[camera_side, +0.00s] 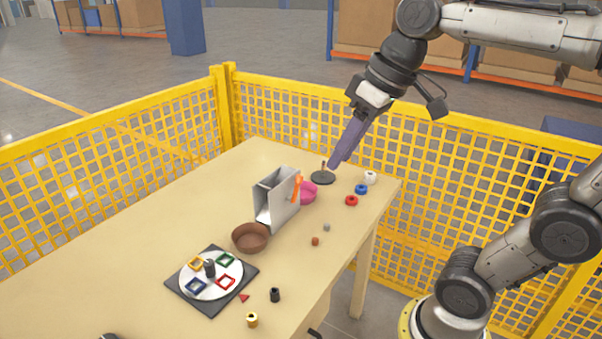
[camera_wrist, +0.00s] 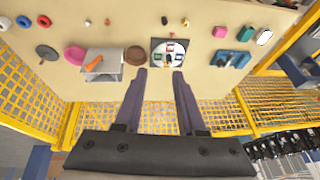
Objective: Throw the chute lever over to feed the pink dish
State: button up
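The grey metal chute (camera_side: 276,202) stands upright on the table, and it also shows in the wrist view (camera_wrist: 108,73). Its orange lever (camera_side: 297,187) shows at the chute's upper right, and slanted in the wrist view (camera_wrist: 97,60). The pink dish (camera_side: 310,193) is just behind the chute, left of it in the wrist view (camera_wrist: 74,54). The brown dish (camera_side: 250,238) stands on the chute's other side. My gripper (camera_wrist: 158,72) has its two purple fingers apart with nothing between them, away from the lever. In the side view its fingers (camera_side: 335,160) overlap one another.
A dark disc with a thin peg (camera_side: 322,178) lies near the table's far end. Red (camera_side: 352,200), blue (camera_side: 361,189) and white rings lie right of it. A board with a white plate (camera_side: 212,292) and coloured frames is at the front. Yellow mesh fencing (camera_side: 300,110) surrounds the table.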

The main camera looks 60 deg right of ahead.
jog(key=w+d+r+m+g, duration=0.1)
jog(key=w+d, duration=0.1)
jog(key=w, duration=0.3)
jog(key=w+d+r, duration=0.2)
jog(key=w+d, duration=0.1)
jog(key=w, duration=0.2)
jog(key=w+d+f+m+y, duration=0.1)
jog(key=w+d+f, duration=0.25)
jog(key=d, duration=0.25)
jog(key=w+d+f+m+g, duration=0.1)
jog(key=w+d+f, duration=0.1)
jog(key=w+d, duration=0.25)
jog(key=w+d+f+m+y, duration=0.1)
jog(key=w+d+f+m, duration=0.15)
jog(key=d, duration=0.35)
jog(key=d+f, duration=0.5)
jog(key=f, duration=0.1)
jog(key=x, duration=0.8)
jog(key=s+x, duration=0.1)
jog(key=x, duration=0.4)
jog(key=shift+a, duration=0.35)
jog(key=shift+r, duration=0.1)
grip_shut()
